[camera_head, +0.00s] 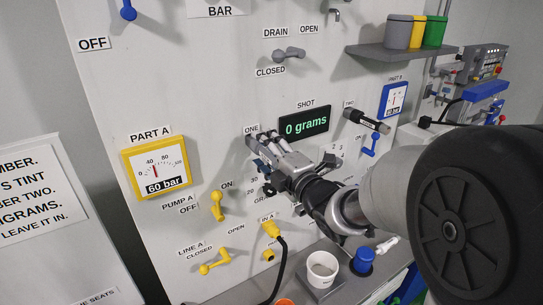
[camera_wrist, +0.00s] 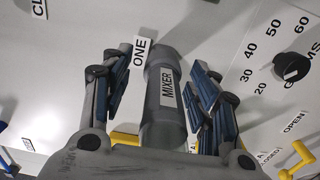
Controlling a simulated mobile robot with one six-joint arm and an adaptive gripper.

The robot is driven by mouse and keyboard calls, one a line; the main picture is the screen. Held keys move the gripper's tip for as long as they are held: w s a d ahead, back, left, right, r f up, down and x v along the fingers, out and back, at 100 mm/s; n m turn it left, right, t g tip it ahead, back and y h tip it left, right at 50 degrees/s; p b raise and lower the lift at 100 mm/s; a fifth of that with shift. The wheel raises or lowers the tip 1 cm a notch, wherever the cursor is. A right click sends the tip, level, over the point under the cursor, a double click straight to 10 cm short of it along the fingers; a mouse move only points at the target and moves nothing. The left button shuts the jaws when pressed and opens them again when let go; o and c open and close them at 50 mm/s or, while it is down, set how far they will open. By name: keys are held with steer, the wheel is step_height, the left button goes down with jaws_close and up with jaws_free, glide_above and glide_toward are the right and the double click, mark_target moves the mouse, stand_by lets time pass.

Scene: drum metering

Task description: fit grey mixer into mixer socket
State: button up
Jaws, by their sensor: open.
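The grey mixer (camera_wrist: 160,110), a cylinder labelled MIXER, lies between my gripper's fingers in the wrist view. Its far end is at the panel beside the ONE label (camera_wrist: 139,52). My gripper (camera_wrist: 154,95) is open, with one finger on each side of the mixer and gaps visible. In the head view my gripper (camera_head: 264,153) is at the panel just below the ONE label and hides most of the mixer. A dark cylinder with a white label (camera_head: 366,121) is mounted by the TWO label. I cannot tell the mixer socket apart from the fitting behind the mixer.
A black dial (camera_wrist: 292,67) is right of the gripper in the wrist view. Yellow levers (camera_head: 217,206) and a yellow plug with a black hose (camera_head: 271,230) are below left.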

steer(key=shift+a, duration=0.15)
steer(key=shift+r, duration=0.1)
jaws_close()
stand_by(0.7)
steer(key=shift+s+d+f+b, duration=0.1)
steer(key=shift+d+f+b, duration=0.15)
steer(key=shift+b, duration=0.2)
steer(key=shift+v, duration=1)
steer(key=shift+b+v, duration=0.6)
steer(key=shift+v, duration=0.8)
steer(key=shift+s, duration=0.1)
steer(key=shift+b+v, duration=0.6)
steer(key=shift+v, duration=1.3)
steer(key=shift+f, duration=0.1)
